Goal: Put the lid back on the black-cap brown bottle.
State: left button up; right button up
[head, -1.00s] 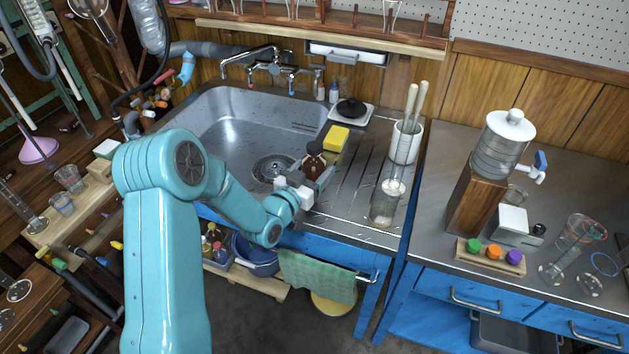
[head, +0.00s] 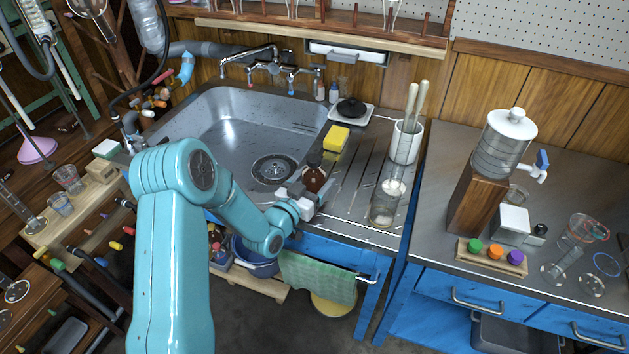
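The brown bottle (head: 314,179) is upright at the front of the steel sink unit, on the strip between the basin and the ribbed drainboard. Its top looks dark; I cannot tell whether that is a lid or the bare neck. My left gripper (head: 305,197) is at the bottle's lower body with its fingers around it, and the bottle moves with it. The fingers hide the bottle's base, so I cannot tell whether it touches the steel. A small black round piece (head: 540,230) by the white box on the right bench may be a cap. My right gripper is not in view.
A yellow sponge (head: 337,139), a black round object (head: 351,108) on a white dish and a white utensil pot (head: 405,143) stand behind. A glass cylinder (head: 385,205) stands to the right. The ribbed drainboard (head: 357,180) between is clear.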

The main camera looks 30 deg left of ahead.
pick_arm(q)
jog(key=shift+o, duration=0.8)
jog(key=shift+r, duration=0.1)
jog(key=shift+r+p, duration=0.2)
jog(key=shift+p, duration=0.15)
jog(key=s+b, duration=0.1)
jog(key=s, duration=1.1)
jog(key=shift+d+b, duration=0.25)
jog(key=shift+b, duration=0.05)
jog(key=shift+f, duration=0.1)
